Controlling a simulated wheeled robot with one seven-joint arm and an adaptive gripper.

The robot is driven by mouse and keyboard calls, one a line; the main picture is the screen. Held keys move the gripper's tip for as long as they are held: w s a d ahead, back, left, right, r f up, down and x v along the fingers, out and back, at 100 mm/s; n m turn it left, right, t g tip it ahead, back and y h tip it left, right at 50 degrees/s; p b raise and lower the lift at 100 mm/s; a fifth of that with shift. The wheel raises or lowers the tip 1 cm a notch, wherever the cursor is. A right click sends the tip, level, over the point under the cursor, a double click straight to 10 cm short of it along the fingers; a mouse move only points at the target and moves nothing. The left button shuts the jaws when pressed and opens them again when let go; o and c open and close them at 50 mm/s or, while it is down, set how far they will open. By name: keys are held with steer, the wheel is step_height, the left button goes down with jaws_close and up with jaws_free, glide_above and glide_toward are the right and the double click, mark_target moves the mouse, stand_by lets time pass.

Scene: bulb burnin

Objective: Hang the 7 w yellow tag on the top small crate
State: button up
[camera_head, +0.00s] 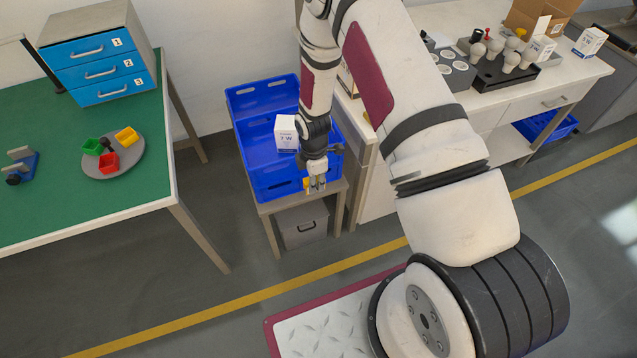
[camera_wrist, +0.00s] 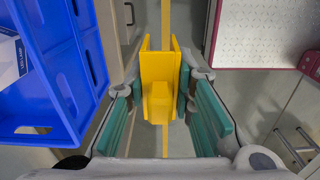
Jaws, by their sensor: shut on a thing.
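My gripper (camera_head: 317,184) is shut on the yellow tag (camera_wrist: 158,85), which sits between the green finger pads in the wrist view. In the head view only a small yellow bit of the tag shows at the fingertips. The gripper points down just in front of the front wall of the top blue crate (camera_head: 277,184), which stands on a small table. In the wrist view the crate (camera_wrist: 62,85) is at the left, apart from the tag. A white 7 W box (camera_head: 286,133) stands in the crate, partly hidden by my arm.
A grey bin (camera_head: 301,226) stands under the small table (camera_head: 268,206). A green-topped table (camera_head: 60,190) with blue drawers and a round tray of coloured cups is at the left. A white bench (camera_head: 480,90) with bulbs and boxes is at the right.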

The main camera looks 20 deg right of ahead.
steer(key=shift+w+f+b, duration=0.15)
steer(key=shift+w+b, duration=4.55)
steer(key=shift+w, duration=3.2)
steer(key=shift+f+b, duration=1.15)
steer(key=shift+f, duration=1.6)
steer(key=o, duration=1)
